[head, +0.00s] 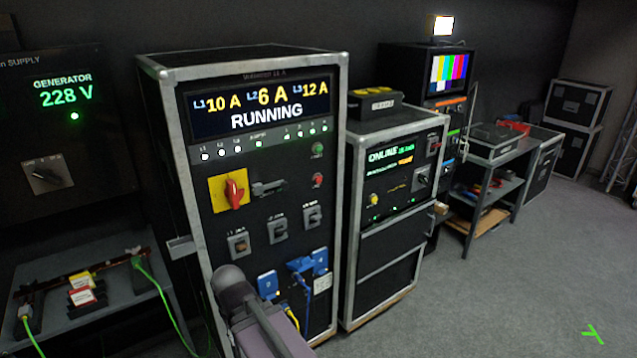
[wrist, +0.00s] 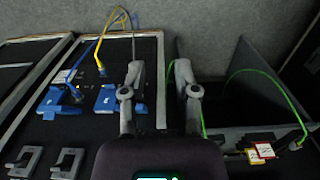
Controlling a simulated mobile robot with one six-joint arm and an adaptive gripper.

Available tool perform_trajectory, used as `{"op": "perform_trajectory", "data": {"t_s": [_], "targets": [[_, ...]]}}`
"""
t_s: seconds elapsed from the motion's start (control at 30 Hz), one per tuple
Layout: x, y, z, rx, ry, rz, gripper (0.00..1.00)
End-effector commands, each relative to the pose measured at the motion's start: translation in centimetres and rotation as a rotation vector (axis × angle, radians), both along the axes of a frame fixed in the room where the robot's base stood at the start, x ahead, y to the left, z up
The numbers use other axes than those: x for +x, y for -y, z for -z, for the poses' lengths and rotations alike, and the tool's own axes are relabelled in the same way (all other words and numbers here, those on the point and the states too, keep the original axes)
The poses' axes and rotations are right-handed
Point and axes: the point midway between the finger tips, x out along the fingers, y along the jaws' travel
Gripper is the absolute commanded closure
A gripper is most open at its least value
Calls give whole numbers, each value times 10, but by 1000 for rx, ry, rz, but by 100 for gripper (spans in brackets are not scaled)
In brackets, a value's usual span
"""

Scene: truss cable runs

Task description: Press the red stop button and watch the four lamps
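The red stop button (head: 317,180) is a small round button on the right of the black rack's front panel, below a green button (head: 317,149). The display above reads RUNNING. Below it is a row of small pale lit lamps, with a group of four lamps (head: 305,132) at the right end. My gripper (wrist: 159,68) is open and empty in the wrist view, its two fingers apart. In the head view my arm rises at the bottom middle, in front of the rack's lower part, well below the button. The button does not show in the wrist view.
Blue connectors (head: 268,284) with blue and yellow cables stick out low on the rack. A red rotary switch on a yellow plate (head: 231,190) is left of the button. A grey shelf (head: 60,268) with a green cable stands at the left.

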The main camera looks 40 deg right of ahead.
Motion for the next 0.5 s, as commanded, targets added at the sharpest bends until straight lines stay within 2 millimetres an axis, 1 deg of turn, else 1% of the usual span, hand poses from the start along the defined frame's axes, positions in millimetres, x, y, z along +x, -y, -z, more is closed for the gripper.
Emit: {"op": "perform_trajectory", "data": {"t_s": [0.27,0.3,0.37,0.4,0.43,0.5], "targets": [[0,0,0,0,0,0,60],[0,0,0,0,0,0,63],[0,0,0,0,0,0,81],[0,0,0,0,0,0,93],[0,0,0,0,0,0,100],[0,0,0,0,0,0,100]]}}
